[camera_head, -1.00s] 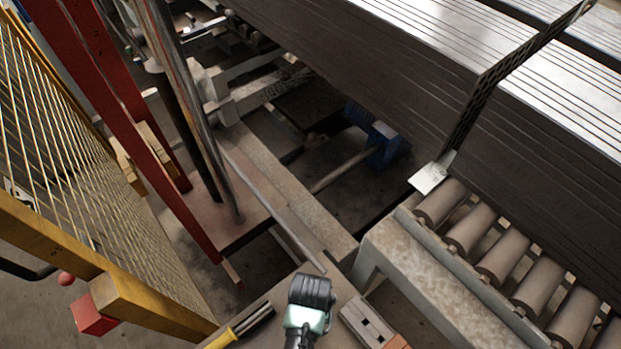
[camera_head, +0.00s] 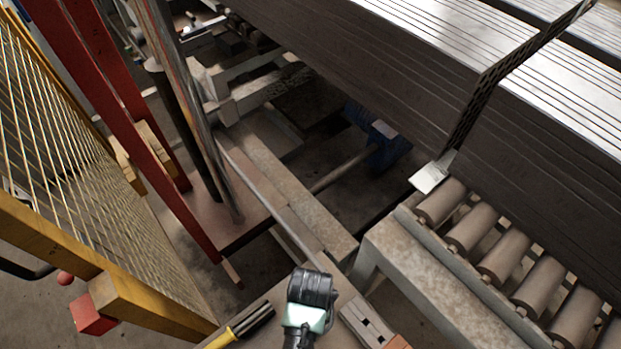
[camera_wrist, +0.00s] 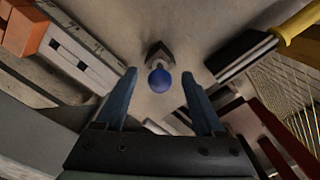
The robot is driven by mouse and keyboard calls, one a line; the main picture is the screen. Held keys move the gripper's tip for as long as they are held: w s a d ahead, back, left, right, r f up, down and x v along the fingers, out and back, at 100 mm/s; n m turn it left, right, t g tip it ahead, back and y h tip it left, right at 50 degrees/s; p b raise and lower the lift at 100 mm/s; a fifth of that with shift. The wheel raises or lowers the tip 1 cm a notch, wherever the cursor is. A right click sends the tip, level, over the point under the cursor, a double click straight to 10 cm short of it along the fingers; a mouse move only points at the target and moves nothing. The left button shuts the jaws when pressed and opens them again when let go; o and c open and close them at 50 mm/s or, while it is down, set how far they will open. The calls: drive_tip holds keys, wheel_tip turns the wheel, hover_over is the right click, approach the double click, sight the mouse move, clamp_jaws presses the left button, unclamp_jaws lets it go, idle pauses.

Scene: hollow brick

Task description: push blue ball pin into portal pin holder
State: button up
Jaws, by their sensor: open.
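The blue ball pin (camera_wrist: 160,80) shows in the wrist view as a round blue ball, centred ahead of my gripper. Directly beyond it is a small dark angular piece (camera_wrist: 157,52) on the pale surface, which may be the portal pin holder. I cannot tell whether the ball touches it. My gripper (camera_wrist: 160,88) is open, with one blue finger on each side of the ball and a gap on both sides. In the head view my wrist (camera_head: 309,300) is at the bottom middle and hides the ball and the holder.
A yellow-handled brush (camera_head: 240,327) lies left of my wrist. A grey block with square holes (camera_head: 366,322) and an orange block (camera_head: 398,342) lie on the right. A roller conveyor (camera_head: 500,250) stands further right. Red posts (camera_head: 130,130) and a yellow fence (camera_head: 70,240) stand left.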

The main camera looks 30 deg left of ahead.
wheel_tip(320, 180, up, 10)
drive_tip(key=shift+r+b, duration=0.15)
drive_tip(key=shift+b, duration=0.15)
idle(0.4)
drive_tip(key=w+r+m+t+y+b, duration=0.1)
drive_tip(key=w+r+t+y, duration=0.1)
drive_tip(key=w+r+t, duration=1.15)
drive_tip(key=w+d+r+m, duration=0.1)
drive_tip(key=w+r, duration=0.4)
drive_tip(key=r, duration=0.3)
drive_tip(key=w+d+r, duration=0.1)
drive_tip(key=w+r, duration=0.3)
drive_tip(key=r, duration=0.4)
drive_tip(key=s+d+r+m+t+b, duration=0.15)
drive_tip(key=r+t, duration=0.25)
drive_tip(key=r, duration=0.5)
drive_tip(key=d+r+n+t, duration=0.1)
drive_tip(key=d+r+t, duration=0.2)
drive_tip(key=r, duration=0.6)
drive_tip(key=s+d+r+m+t+h, duration=0.1)
drive_tip(key=s+r+t, duration=0.6)
drive_tip(key=r, duration=0.8)
drive_tip(key=s+d+h, duration=0.1)
drive_tip(key=s+d, duration=0.1)
drive_tip(key=s, duration=0.1)
drive_tip(key=shift+r+m, duration=0.3)
drive_tip(key=shift+m, duration=0.05)
